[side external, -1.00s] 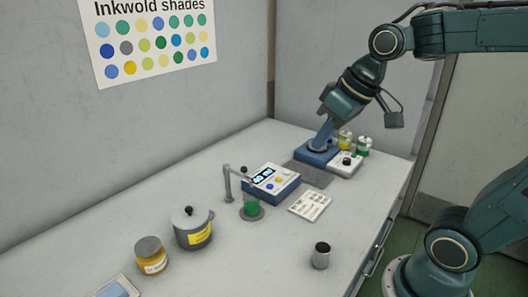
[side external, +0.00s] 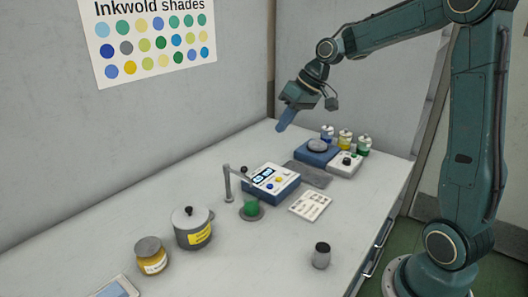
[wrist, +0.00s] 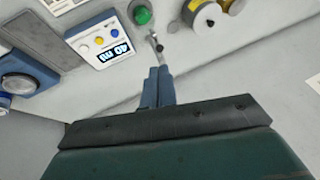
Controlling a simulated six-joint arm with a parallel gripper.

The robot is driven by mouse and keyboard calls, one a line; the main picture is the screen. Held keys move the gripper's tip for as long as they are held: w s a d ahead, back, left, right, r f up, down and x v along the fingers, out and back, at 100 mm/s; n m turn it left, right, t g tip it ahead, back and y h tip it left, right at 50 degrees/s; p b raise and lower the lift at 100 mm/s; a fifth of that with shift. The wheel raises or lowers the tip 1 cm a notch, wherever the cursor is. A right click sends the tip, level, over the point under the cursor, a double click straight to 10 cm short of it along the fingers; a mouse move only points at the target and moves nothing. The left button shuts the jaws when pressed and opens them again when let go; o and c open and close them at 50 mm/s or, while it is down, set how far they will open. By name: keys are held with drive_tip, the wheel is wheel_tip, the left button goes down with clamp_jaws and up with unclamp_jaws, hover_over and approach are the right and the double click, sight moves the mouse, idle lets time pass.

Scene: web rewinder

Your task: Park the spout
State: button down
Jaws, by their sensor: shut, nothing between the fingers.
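My gripper (side external: 281,128) is shut and empty, raised above the back of the bench, apart from the spout. Its two blue fingers (wrist: 158,70) lie together in the wrist view.
A blue dispenser (side external: 270,183) reading 40 ml stands right of the spout. A blue unit with a round plate (side external: 317,150) and several ink bottles (side external: 345,139) are at the back. A lidded grey pot (side external: 193,228) and yellow jar (side external: 151,255) stand in front-left.

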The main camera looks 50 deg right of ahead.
drive_tip(key=w+d+f+y, duration=0.1)
drive_tip(key=w+d+f, duration=0.3)
drive_tip(key=d, duration=0.2)
drive_tip(key=shift+d+f+m, duration=0.3)
drive_tip(key=shift+f, duration=0.1)
drive_tip(key=shift+w+a+f, duration=0.1)
drive_tip(key=shift+f, duration=0.05)
drive_tip(key=w+a+f, duration=0.5)
drive_tip(key=a+f, duration=0.2)
drive_tip(key=f, duration=0.1)
drive_tip(key=shift+a+f, duration=0.15)
drive_tip(key=shift+f, duration=0.25)
